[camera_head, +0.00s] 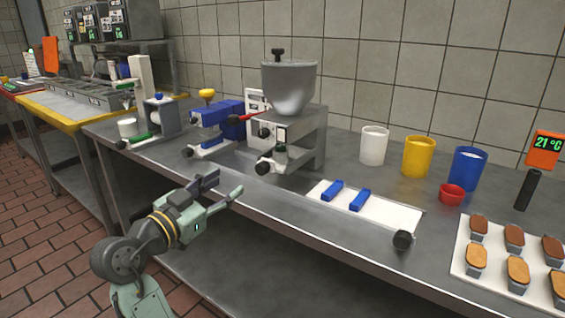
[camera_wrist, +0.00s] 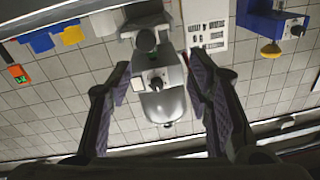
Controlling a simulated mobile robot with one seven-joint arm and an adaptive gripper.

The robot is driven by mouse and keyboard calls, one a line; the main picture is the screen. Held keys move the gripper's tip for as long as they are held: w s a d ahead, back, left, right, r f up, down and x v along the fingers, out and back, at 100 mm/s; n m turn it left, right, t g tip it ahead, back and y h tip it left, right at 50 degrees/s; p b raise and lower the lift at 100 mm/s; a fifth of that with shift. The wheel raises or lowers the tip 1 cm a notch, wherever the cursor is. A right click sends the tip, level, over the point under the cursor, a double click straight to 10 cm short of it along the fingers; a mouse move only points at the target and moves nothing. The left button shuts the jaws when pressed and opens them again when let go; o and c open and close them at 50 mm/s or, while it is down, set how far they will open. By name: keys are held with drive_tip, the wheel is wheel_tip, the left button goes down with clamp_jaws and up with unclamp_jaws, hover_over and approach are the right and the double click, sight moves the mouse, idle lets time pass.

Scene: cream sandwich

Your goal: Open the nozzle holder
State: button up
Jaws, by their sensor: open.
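The filling machine (camera_head: 312,138) stands on the steel bench, with a metal hopper (camera_head: 288,88) on top and a dark spout with a black knob (camera_head: 266,165) low on its front. I cannot tell for sure which part is the nozzle holder. A red-tipped lever (camera_head: 250,116) points left from the machine. My gripper (camera_head: 227,183) is open and empty in front of the bench edge, left of and below the machine, touching nothing. In the wrist view, the machine's hopper (camera_wrist: 166,102) appears upside down, framed between the spread fingers and beyond them.
A blue device with a yellow knob (camera_head: 207,95) stands left of the machine. To the right are a white board (camera_head: 390,212) with blue pieces, white, yellow and blue cups (camera_head: 467,168), a red bowl (camera_head: 451,194) and a pastry tray (camera_head: 458,262). The bench's front edge lies near my gripper.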

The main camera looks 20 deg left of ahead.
sight(259, 171)
drive_tip(key=shift+m+h, duration=0.4)
drive_tip(key=p+x, duration=0.1)
drive_tip(key=x, duration=0.2)
drive_tip(key=d+x, duration=0.1)
drive_tip(key=x, duration=0.3)
drive_tip(key=f+p+x, duration=0.1)
drive_tip(key=x, duration=0.3)
drive_tip(key=shift+d+p, duration=0.25)
drive_tip(key=shift+p, duration=0.1)
clamp_jaws()
